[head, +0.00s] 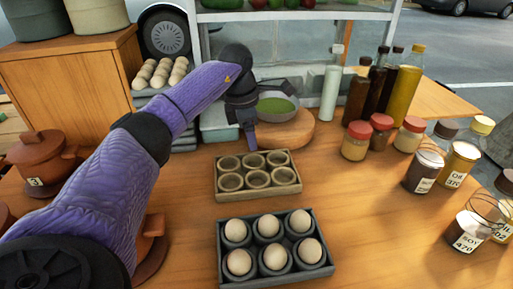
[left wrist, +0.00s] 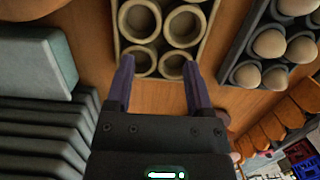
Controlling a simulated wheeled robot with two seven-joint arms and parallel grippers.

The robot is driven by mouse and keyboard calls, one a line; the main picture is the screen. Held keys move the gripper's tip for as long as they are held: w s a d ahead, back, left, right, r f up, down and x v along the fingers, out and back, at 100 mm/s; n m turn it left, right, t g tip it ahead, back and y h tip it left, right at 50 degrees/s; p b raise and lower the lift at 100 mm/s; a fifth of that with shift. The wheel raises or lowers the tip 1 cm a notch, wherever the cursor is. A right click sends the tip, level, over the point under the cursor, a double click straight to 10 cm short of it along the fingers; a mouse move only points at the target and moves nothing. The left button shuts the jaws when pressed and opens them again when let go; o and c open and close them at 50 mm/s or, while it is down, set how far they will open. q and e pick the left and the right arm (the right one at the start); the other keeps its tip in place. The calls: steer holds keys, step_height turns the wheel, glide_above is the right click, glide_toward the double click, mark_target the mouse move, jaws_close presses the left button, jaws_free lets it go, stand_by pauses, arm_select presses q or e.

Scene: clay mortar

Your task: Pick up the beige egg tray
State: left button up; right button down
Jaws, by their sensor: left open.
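The beige egg tray (head: 262,194) stands empty in the middle of the wooden table, with six-cup style round holders in rows. My left gripper (head: 249,138) points down by its far edge in the head view, open and empty. In the left wrist view the open fingers (left wrist: 157,66) are spread at the near end of the beige tray (left wrist: 160,47), with ring cups showing between and beyond the tips. Whether the fingers touch the tray, I cannot tell. My right gripper is not in view.
A dark grey tray (head: 300,275) with several eggs stands just in front of the beige tray. A round wooden board (head: 292,134) with a green-filled bowl (head: 275,105) is behind. Jars and bottles (head: 402,90) stand at the right, brown pots (head: 41,158) at the left.

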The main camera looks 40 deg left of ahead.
mark_target(255, 169)
arm_select(q)
steer(key=f+b, duration=0.1)
steer(key=f, duration=0.2)
steer(key=f+b, duration=0.1)
steer(key=f, duration=0.2)
steer(key=d+f+b, duration=0.1)
steer(key=f+b, duration=0.1)
steer(key=f, duration=0.1)
steer(key=shift+w+f, duration=0.1)
steer(key=shift+f, duration=0.1)
steer(key=shift+w+f, duration=0.1)
steer(key=shift+f, duration=0.2)
steer(key=shift+r, duration=0.15)
steer(key=c, duration=0.7)
jaws_close()
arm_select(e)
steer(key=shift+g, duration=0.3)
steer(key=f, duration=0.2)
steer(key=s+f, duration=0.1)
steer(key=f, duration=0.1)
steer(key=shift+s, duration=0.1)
